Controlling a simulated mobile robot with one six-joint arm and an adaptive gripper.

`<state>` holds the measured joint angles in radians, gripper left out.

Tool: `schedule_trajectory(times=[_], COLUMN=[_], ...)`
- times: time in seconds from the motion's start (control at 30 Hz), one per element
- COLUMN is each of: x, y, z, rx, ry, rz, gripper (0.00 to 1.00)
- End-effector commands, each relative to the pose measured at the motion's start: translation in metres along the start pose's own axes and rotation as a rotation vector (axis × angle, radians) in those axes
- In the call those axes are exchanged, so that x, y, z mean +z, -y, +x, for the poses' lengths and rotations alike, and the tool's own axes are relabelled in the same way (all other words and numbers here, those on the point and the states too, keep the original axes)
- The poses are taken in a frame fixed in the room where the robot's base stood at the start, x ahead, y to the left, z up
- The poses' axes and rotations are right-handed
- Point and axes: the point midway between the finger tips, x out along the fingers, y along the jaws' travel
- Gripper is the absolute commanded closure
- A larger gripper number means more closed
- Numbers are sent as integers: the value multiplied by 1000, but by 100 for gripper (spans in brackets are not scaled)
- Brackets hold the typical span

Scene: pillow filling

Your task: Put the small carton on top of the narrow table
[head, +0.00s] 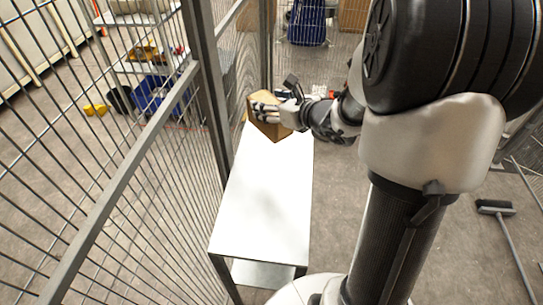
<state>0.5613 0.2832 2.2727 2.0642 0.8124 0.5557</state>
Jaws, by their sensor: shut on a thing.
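The small carton (272,131) is a plain brown box at the far end of the narrow table. My gripper (266,112) is shut on it, with its fingers across the carton's upper side. The narrow table (262,205) has a long, bare white top on dark legs, with a lower shelf. The carton's lower edge overlaps the far end of the tabletop in the picture. I cannot tell whether the carton touches the top or hangs just above it. Part of the carton is hidden behind my gripper.
A wire mesh fence (120,190) with a thick post (207,90) runs close along the table's left side. Behind it stand shelves and a blue crate (160,93). A broom (496,207) lies on the floor at right. Most of the tabletop is clear.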

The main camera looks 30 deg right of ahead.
Motion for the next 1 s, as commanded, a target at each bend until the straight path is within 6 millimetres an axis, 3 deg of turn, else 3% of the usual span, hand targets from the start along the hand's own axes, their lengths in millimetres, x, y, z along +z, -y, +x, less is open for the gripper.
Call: schedule_trajectory(times=[0.17,0.5,0.63,0.87,1.0], x=[-32,-116,-136,-149,-169], y=[3,2,3,3,2], z=[13,48,56,62,70], rx=[-13,-10,-11,-11,-10], ry=[-4,-3,0,2,-1], rz=[11,8,6,4,5], gripper=[70,70,70,70,70])
